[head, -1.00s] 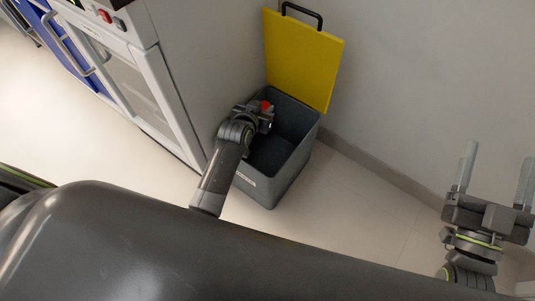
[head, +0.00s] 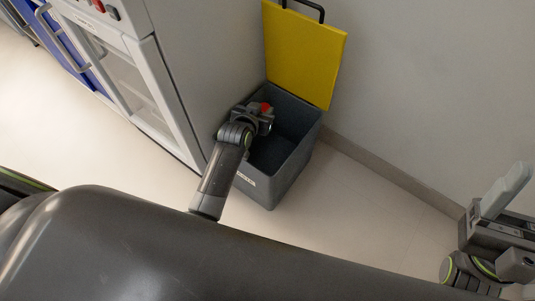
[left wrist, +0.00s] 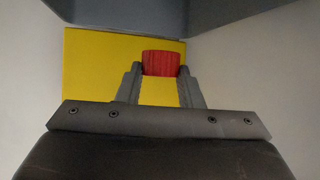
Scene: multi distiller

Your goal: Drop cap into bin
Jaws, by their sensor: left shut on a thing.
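The red cap (head: 266,107) is held between the fingertips of my left gripper (head: 262,114). In the left wrist view the ribbed red cap (left wrist: 160,63) sits between the two grey fingers. The grey bin (head: 283,178) stands on the floor against the wall, and its yellow lid (head: 303,52) is raised. My left gripper is over the bin's opening, toward its left side. The exact height of the cap above the rim is hard to tell. My right gripper (head: 500,193) is at the right edge, far from the bin; its fingers overlap in view.
A white cabinet (head: 165,95) with a glass door and handle stands just left of the bin. The wall (head: 420,90) rises behind and to the right. The floor (head: 370,205) right of the bin is clear.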

